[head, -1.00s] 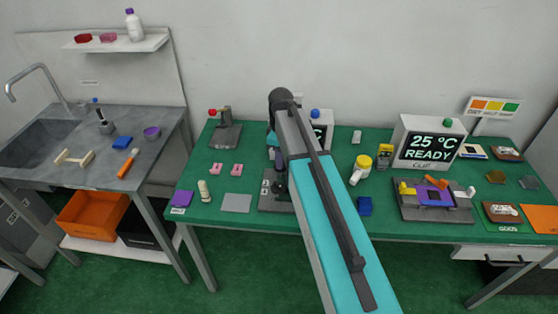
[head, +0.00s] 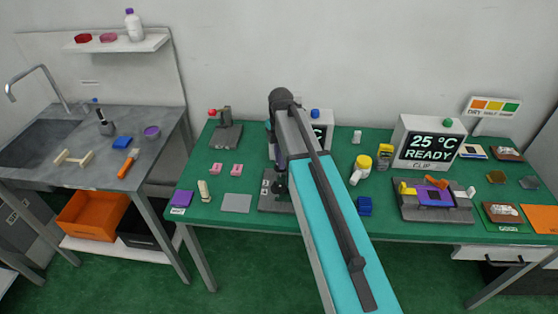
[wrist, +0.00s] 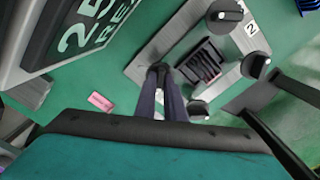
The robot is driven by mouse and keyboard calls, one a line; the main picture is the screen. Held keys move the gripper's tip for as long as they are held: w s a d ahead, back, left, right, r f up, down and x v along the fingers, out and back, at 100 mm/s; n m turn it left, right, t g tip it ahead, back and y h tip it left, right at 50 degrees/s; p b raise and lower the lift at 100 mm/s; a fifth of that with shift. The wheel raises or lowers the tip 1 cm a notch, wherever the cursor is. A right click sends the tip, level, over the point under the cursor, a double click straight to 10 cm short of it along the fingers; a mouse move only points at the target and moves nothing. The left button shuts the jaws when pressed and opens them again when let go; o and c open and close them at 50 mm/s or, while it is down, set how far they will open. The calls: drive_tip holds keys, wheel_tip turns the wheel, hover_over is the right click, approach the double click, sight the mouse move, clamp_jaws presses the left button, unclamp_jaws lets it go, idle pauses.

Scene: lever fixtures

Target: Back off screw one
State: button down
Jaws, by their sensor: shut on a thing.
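A light grey fixture plate (wrist: 150,58) shows in the wrist view, with a dark ribbed block (wrist: 203,66) at its middle. Dark round screw knobs stand around the block: one at the top (wrist: 225,15), one at the right (wrist: 255,65) near a printed 2, and one at the bottom (wrist: 199,109). My gripper (wrist: 160,70) is shut on a dark screw at the plate's left side. The fingers mostly hide that screw, and I cannot read its number. In the head view the plate (head: 270,204) is partly behind my arm.
A display box (head: 428,145) reading 25 °C READY stands to the right. A purple and grey fixture (head: 435,202) sits before it. Pink pieces (head: 216,169), a grey pad (head: 237,203) and a yellow-capped bottle (head: 361,168) lie around on the green table.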

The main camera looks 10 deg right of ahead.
drive_tip(key=shift+w+r+n, duration=0.15)
drive_tip(key=shift+w+n, duration=0.05)
drive_tip(key=shift+n, duration=0.7)
drive_tip(key=c, duration=1.9)
unclamp_jaws()
drive_tip(key=shift+c, duration=0.2)
drive_tip(key=shift+o, duration=0.5)
drive_tip(key=shift+s, duration=0.1)
wheel_tip(320, 180, up, 14)
drive_tip(key=b, duration=0.3)
drive_tip(key=shift+f, duration=0.2)
drive_tip(key=shift+r, duration=0.1)
